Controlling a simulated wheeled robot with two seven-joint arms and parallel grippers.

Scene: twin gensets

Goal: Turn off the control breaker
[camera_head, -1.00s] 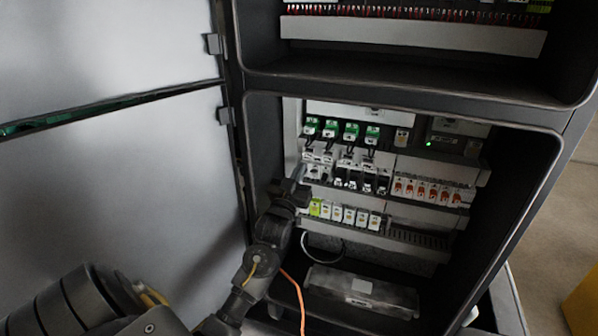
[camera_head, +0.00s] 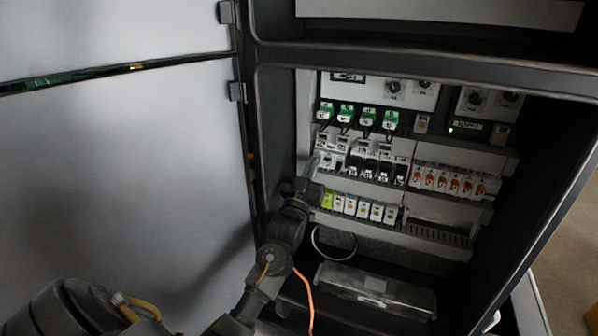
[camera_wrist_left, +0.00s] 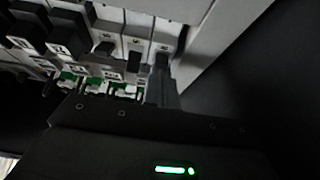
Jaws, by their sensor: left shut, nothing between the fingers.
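In the head view, a row of breakers (camera_head: 362,163) sits on the middle rail inside the open cabinet, with white ones at its left end and black-faced ones to the right. Labels are too small to read, so I cannot tell which is the control breaker. My left gripper (camera_head: 313,168) is shut and empty, its tip at the row's left end. In the left wrist view, its fingers (camera_wrist_left: 162,86) are close to the end breaker of a row with dark levers (camera_wrist_left: 135,58); I cannot tell whether they touch. My right gripper is out of view.
Green-topped modules (camera_head: 367,118) sit above the breakers and orange-marked ones (camera_head: 455,182) to the right. Pale terminal blocks (camera_head: 363,208) lie just below. The open cabinet door (camera_head: 120,160) stands at the left. A clear-covered box (camera_head: 375,290) lies on the cabinet floor.

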